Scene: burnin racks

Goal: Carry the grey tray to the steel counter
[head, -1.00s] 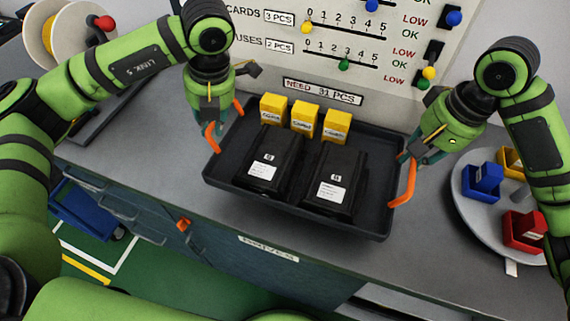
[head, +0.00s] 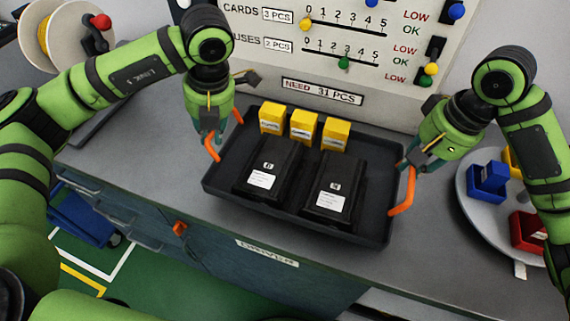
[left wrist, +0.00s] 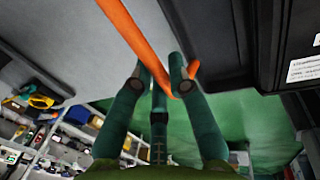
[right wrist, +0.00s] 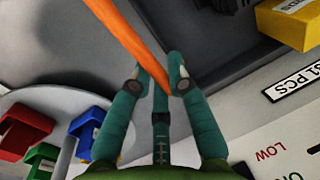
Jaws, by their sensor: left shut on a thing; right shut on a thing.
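The grey tray (head: 372,200) is dark, with an orange handle at each short end. It holds three yellow boxes (head: 304,125) along the back and two black cased units (head: 268,166) with white labels in front. My left gripper (head: 212,148) is shut on the left orange handle (left wrist: 130,32). My right gripper (head: 408,170) is shut on the right orange handle (head: 403,200); it also shows in the right wrist view (right wrist: 125,35). The tray looks level, over a grey counter (head: 150,150). I cannot tell whether it touches the counter.
A board (head: 400,85) with sliders and a "NEED 31 PCS" label stands behind the tray. A round plate (head: 480,205) with blue and red blocks is close on the right. A wire spool (head: 55,38) is at the back left. Drawers and green floor are below the counter's front edge.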

